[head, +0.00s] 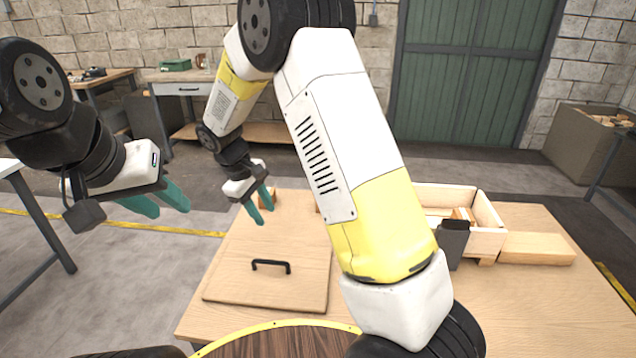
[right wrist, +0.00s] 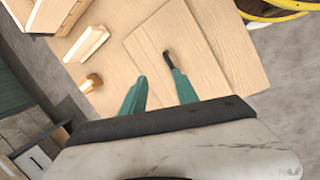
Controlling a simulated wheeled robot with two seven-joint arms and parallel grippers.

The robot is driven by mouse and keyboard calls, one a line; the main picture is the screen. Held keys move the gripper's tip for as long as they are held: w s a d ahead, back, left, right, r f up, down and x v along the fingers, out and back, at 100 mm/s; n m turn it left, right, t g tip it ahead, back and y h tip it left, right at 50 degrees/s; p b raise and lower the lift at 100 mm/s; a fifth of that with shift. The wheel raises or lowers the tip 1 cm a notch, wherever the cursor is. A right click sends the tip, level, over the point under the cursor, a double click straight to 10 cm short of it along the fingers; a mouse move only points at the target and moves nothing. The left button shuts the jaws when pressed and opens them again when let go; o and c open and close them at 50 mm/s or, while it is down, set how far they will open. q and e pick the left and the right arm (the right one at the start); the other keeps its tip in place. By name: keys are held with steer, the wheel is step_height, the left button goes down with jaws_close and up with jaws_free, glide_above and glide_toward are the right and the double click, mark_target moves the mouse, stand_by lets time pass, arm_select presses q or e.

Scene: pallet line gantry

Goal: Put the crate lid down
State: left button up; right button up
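The crate lid (head: 230,284) is a flat wooden panel with a black bar handle (head: 271,265). It lies flat on the wooden table at its front left, and also shows in the right wrist view (right wrist: 190,62). My right gripper (head: 258,207) is open and empty above the table, behind the lid and clear of the handle. In the right wrist view the handle shows just beyond one teal fingertip. My left gripper (head: 160,202) is open and empty, left of the table. The open wooden crate (head: 488,240) stands on the table's right half, partly hidden by my right arm.
A wooden plank (head: 537,248) lies right of the crate. The table's front right is clear.

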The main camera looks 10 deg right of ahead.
steer(key=s+d+r+m+t+y, duration=0.1)
steer(key=s+d+r+m+y, duration=0.15)
steer(key=s+d+r, duration=0.4)
steer(key=s+d+r+m+t+y, duration=0.1)
steer(key=s+d+r+m, duration=0.25)
steer(key=r, duration=0.55)
steer(key=s+d+r+m+t+y, duration=0.1)
steer(key=s+d+r, duration=0.1)
steer(key=s, duration=0.4)
steer(key=s+d+r+m+t+y, duration=0.1)
steer(key=s+d+r+m+t, duration=0.1)
steer(key=s, duration=0.5)
steer(key=shift+s+d+r+m, duration=0.25)
steer(key=shift+r+m, duration=0.05)
steer(key=shift+r, duration=0.3)
